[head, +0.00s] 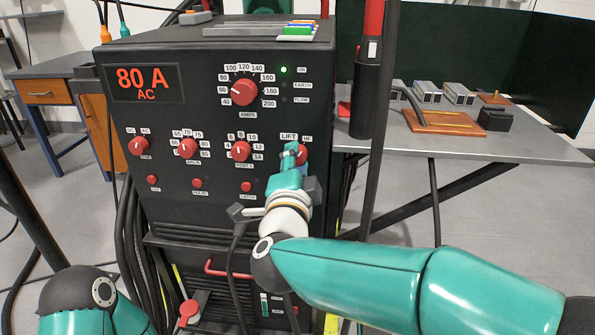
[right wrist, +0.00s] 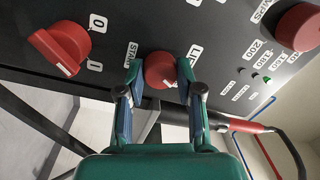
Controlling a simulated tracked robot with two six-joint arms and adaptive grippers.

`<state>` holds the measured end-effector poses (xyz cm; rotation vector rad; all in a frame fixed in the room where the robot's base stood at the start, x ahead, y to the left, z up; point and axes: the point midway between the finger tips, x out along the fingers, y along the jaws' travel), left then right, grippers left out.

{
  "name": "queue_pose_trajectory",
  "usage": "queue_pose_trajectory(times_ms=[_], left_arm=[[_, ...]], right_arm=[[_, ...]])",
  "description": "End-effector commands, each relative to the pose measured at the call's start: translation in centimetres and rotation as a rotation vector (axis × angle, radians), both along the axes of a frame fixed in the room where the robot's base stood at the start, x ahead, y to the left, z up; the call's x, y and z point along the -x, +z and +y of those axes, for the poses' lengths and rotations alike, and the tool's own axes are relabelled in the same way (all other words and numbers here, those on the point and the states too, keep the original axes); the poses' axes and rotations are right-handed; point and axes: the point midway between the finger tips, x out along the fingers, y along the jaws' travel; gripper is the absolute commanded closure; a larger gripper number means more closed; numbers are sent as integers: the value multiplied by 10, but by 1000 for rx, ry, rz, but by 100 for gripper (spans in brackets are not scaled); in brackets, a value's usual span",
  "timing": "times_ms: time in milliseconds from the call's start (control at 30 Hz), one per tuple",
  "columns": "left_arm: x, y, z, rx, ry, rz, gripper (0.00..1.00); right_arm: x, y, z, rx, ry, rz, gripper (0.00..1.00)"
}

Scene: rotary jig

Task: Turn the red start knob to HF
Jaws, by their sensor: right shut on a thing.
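The red start knob (head: 301,154) is on the front panel of the black machine, below the LIFT label (head: 289,136) and the HF label (head: 307,138). My right gripper (head: 292,150) is at this knob and partly covers it. In the right wrist view, the two fingers of my right gripper (right wrist: 158,85) are shut on the sides of the start knob (right wrist: 160,70). A pale mark shows at the knob's lower right, away from the partly covered LIFT label. HF is not readable there. My left gripper is out of view.
A black torch holder (head: 370,100) stands at the machine's right side. A grey table (head: 450,140) is farther right.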

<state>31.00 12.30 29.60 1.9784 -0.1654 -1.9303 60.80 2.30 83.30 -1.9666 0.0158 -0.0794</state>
Motion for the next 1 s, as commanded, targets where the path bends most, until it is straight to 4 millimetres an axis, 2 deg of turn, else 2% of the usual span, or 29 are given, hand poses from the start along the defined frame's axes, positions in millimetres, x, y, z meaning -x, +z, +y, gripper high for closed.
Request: queue_pose_trajectory(times_ms=[33, 533, 567, 700, 1000], left_arm=[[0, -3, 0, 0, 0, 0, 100], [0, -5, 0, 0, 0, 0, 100], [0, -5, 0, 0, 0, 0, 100], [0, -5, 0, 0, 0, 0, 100], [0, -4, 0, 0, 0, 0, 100]], right_arm=[[0, -5, -3, -14, -9, 6, 99], [0, -4, -3, -36, -9, 7, 99], [0, -5, -3, -36, -9, 7, 63], [0, -4, -2, -35, -7, 6, 40], [0, -2, 0, -33, -2, 2, 39]])
